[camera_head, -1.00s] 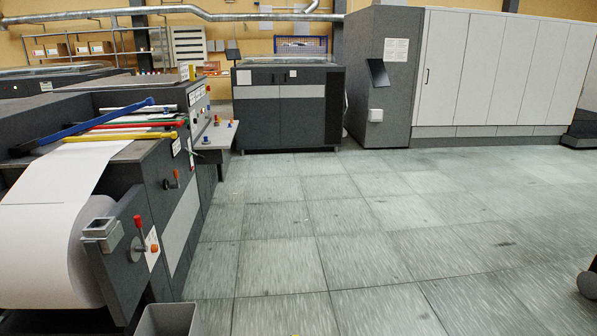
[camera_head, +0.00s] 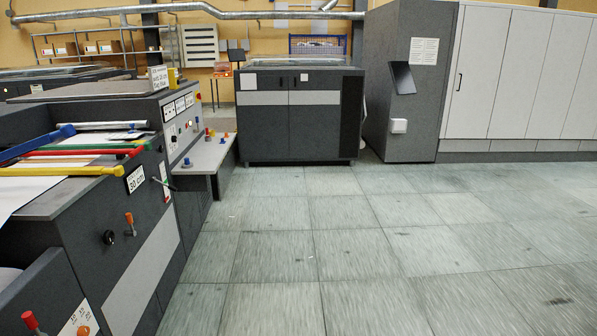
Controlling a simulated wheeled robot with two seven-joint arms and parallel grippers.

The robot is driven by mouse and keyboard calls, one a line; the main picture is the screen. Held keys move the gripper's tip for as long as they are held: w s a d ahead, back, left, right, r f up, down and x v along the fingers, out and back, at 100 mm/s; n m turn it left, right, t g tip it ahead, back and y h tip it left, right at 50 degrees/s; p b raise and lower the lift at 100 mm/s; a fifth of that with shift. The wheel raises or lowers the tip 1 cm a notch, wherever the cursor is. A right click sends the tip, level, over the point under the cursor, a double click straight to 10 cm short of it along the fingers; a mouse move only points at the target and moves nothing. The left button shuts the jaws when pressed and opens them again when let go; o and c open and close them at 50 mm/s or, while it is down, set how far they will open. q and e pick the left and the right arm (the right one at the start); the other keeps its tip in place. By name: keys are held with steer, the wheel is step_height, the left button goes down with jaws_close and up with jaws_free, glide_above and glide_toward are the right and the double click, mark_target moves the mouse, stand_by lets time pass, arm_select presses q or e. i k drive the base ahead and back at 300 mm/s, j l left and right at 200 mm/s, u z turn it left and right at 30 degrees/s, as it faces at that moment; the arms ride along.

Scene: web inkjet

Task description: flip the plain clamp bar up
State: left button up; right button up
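Several coloured clamp bars lie across the top of the grey press at the left. A plain silver-grey bar (camera_head: 114,126) lies low at the far side of the group and looks flat. In front of it are a blue bar (camera_head: 38,144), a green bar (camera_head: 95,146), a red bar (camera_head: 85,154) and a yellow bar (camera_head: 62,171). Neither of my grippers is in view.
The press (camera_head: 90,240) fills the left side, with small orange and red handles on its flank. A low side table (camera_head: 207,158) with coloured knobs stands beyond it. A dark cabinet (camera_head: 300,125) and a large light enclosure (camera_head: 520,75) stand behind. The tiled floor (camera_head: 370,240) is clear.

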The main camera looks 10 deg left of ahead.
mark_target(147, 146)
steer(key=i+u, duration=0.55)
steer(key=u, duration=0.2)
steer(key=i+u, duration=0.4)
steer(key=i+l+u, duration=0.15)
steer(key=u, duration=0.25)
steer(key=l, duration=0.1)
